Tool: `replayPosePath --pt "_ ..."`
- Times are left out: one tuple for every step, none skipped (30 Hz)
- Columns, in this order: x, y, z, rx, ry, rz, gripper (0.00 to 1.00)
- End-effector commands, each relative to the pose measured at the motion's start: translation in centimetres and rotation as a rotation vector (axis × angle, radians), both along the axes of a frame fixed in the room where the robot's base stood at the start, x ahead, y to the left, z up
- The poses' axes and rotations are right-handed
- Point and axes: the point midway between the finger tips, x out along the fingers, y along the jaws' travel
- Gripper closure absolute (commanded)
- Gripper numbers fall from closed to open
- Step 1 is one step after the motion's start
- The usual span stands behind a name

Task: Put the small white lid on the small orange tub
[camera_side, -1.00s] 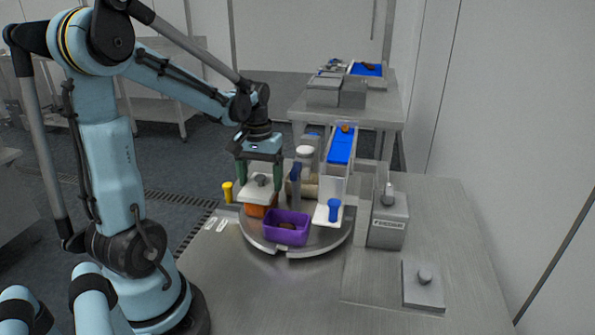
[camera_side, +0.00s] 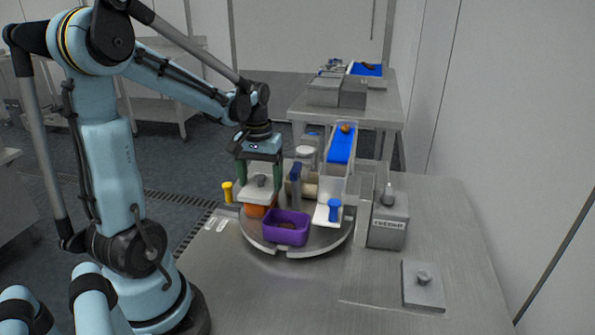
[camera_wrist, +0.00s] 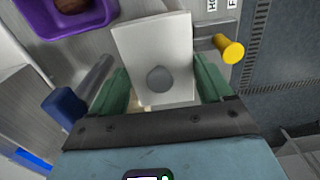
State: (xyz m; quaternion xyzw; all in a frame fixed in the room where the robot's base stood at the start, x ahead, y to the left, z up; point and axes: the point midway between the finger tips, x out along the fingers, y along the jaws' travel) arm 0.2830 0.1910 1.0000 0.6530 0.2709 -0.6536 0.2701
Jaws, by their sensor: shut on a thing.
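My gripper (camera_side: 260,180) is shut on the small white lid (camera_side: 257,193), with its green fingers on either side of the lid's grey knob. In the wrist view the lid (camera_wrist: 152,45) lies between the fingers of my gripper (camera_wrist: 160,90) and looks slightly turned. The small orange tub (camera_side: 256,211) is on the round turntable, directly under the lid and mostly hidden by it. I cannot tell whether the lid touches the tub's rim. The wrist view does not show the tub, as the lid covers that spot.
A purple tub (camera_side: 287,228) holding a dark date stands on the turntable (camera_side: 325,238) beside the orange tub. A yellow knob (camera_side: 227,191) is close on the left.

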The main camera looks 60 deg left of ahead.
Motion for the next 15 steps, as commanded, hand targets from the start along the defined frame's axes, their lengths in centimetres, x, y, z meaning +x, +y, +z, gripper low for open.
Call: replayPosePath --pt "0.0 0.0 0.0 0.0 0.0 0.0 0.49" --pt "0.0 0.0 0.0 0.0 0.0 0.0 0.49" --pt "0.0 0.0 0.0 0.0 0.0 0.0 0.49" --pt "0.0 0.0 -0.01 0.0 0.0 0.0 0.49" --pt "0.0 0.0 -0.02 0.0 0.0 0.0 0.49" --pt "0.0 0.0 -0.05 0.0 0.0 0.0 0.49" --pt "0.01 0.01 -0.08 0.0 0.0 0.0 0.49" --pt "0.01 0.01 -0.12 0.0 0.0 0.0 0.49" --pt "0.01 0.01 -0.18 0.0 0.0 0.0 0.49" --pt "0.01 0.01 -0.23 0.0 0.0 0.0 0.49" --pt "0.01 0.01 -0.28 0.0 0.0 0.0 0.49" --pt "0.01 0.01 -0.36 0.0 0.0 0.0 0.49" --pt "0.01 0.01 -0.41 0.0 0.0 0.0 0.49" --pt "0.01 0.01 -0.46 0.0 0.0 0.0 0.49" --pt "0.01 0.01 -0.52 0.0 0.0 0.0 0.49"
